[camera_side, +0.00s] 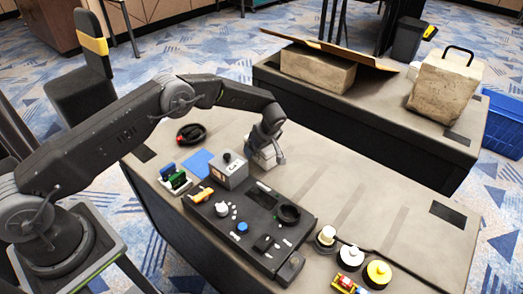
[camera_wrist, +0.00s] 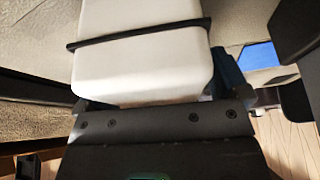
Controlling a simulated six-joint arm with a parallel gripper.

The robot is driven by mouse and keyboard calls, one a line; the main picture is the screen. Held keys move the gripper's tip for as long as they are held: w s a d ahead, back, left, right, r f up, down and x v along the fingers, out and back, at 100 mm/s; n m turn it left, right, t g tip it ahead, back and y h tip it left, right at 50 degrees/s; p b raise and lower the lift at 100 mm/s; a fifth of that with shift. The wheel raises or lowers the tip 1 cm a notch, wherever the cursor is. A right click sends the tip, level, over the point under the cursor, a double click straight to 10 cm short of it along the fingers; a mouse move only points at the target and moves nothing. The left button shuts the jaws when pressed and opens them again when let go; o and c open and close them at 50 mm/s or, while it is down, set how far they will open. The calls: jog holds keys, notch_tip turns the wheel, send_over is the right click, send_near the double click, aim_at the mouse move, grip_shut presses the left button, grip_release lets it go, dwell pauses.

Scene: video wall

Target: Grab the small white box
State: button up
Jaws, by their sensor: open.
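The small white box (camera_side: 262,152) is on the grey table, just behind the grey box, and is partly hidden by my gripper (camera_side: 268,148) in the side view. In the wrist view the white box (camera_wrist: 145,72) fills the upper middle, large and close, with a thin dark band across it. My gripper's dark body spans the bottom of that view, and dark finger parts show by the box's lower left and right edges. My gripper is open at the box. Whether the fingers touch it, I cannot tell.
A grey box (camera_side: 229,169) stands in front of my gripper, beside a dark panel (camera_side: 252,222) bearing knobs and small parts. A coiled black cable (camera_side: 191,134) lies to the left. Several round pieces stand at the front right. The table's right part (camera_side: 400,205) is mostly clear.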

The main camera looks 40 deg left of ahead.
jog(key=c, duration=1)
jog(key=shift+c, duration=0.5)
jog(key=shift+r, duration=0.15)
